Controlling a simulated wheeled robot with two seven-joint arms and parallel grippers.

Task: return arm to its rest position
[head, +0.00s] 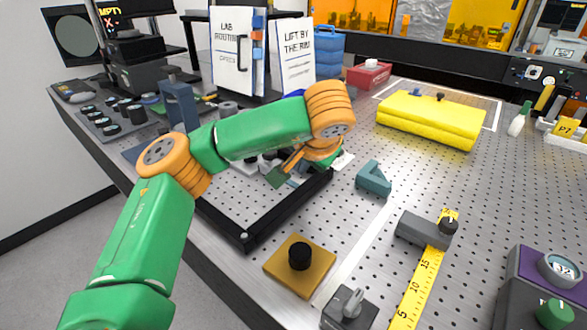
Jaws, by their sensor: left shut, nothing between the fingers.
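My left arm, green with orange joints, comes in from the lower left and reaches over the left part of the perforated optical table. Its elbow is raised and its wrist bends back down and to the left. My left gripper (278,176) is small in view, over the black-framed area near the table's front-left edge. It is shut and holds nothing. The wrist partly hides small parts behind it, and I cannot tell whether the fingers touch anything. My right gripper is not in view.
A black frame (246,240) lies below the gripper. Nearby are a brass plate with black knob (300,258), a teal block (373,180) and a grey block on a yellow ruler (420,230). A yellow cover (432,118) lies farther back. Upright binders (238,55) stand behind the arm.

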